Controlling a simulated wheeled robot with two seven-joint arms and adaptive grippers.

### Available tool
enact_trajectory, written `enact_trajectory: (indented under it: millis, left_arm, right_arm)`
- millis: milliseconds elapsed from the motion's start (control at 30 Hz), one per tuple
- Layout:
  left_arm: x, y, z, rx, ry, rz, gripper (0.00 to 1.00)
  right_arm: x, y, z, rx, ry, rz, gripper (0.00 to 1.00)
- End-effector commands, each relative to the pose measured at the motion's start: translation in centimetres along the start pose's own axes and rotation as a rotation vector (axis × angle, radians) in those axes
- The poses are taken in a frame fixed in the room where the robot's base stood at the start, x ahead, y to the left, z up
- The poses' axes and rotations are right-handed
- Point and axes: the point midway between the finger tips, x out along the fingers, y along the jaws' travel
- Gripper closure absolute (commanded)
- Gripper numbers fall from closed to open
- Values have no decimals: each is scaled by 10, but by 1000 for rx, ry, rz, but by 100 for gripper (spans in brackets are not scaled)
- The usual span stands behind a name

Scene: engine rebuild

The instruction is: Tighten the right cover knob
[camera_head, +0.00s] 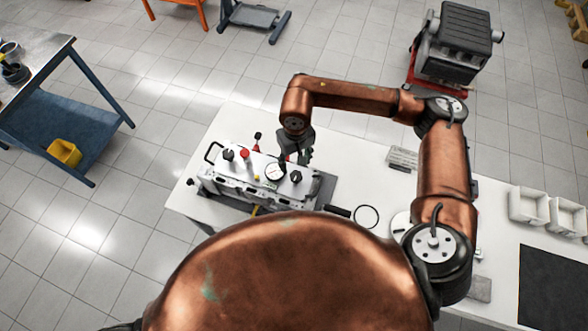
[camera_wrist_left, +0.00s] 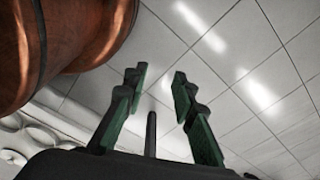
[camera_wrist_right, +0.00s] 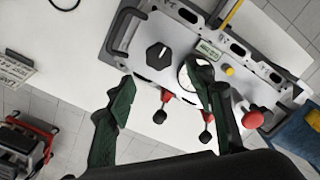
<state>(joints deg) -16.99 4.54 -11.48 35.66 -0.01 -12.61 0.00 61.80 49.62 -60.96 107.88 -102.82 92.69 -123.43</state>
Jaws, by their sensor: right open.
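The white engine cover (camera_head: 232,184) lies on the white table. Its right knob (camera_head: 296,177) is black and stands right of the round gauge (camera_head: 275,172); the knob also shows in the right wrist view (camera_wrist_right: 158,56). My right gripper (camera_head: 294,158) hangs just behind the right knob and gauge. In the right wrist view its fingers (camera_wrist_right: 161,76) are apart with nothing between them, and the knob shows beyond the gap, not visibly touched. My left gripper (camera_wrist_left: 157,78) is open and empty above the floor, outside the head view.
On the cover are a red button (camera_head: 245,154), a left black knob (camera_head: 228,155) and red-based levers (camera_wrist_right: 206,116).

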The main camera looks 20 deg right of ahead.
Motion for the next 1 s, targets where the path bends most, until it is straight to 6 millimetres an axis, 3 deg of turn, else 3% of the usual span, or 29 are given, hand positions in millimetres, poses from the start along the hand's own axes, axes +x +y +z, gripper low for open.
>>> enact_trajectory:
  millis: [367,533,900,1000]
  left_arm:
    - [-18,0,13,-4,-18,0,75]
    - [-22,0,9,-3,-14,0,75]
    - [-22,-1,-2,-1,0,-1,75]
    - [-22,-1,-2,-1,0,-1,75]
  right_arm:
    - [49,3,3,8,-4,-1,51]
    - [69,3,2,7,-1,0,51]
    - [77,2,1,3,0,0,51]
    - [77,2,1,3,0,0,57]
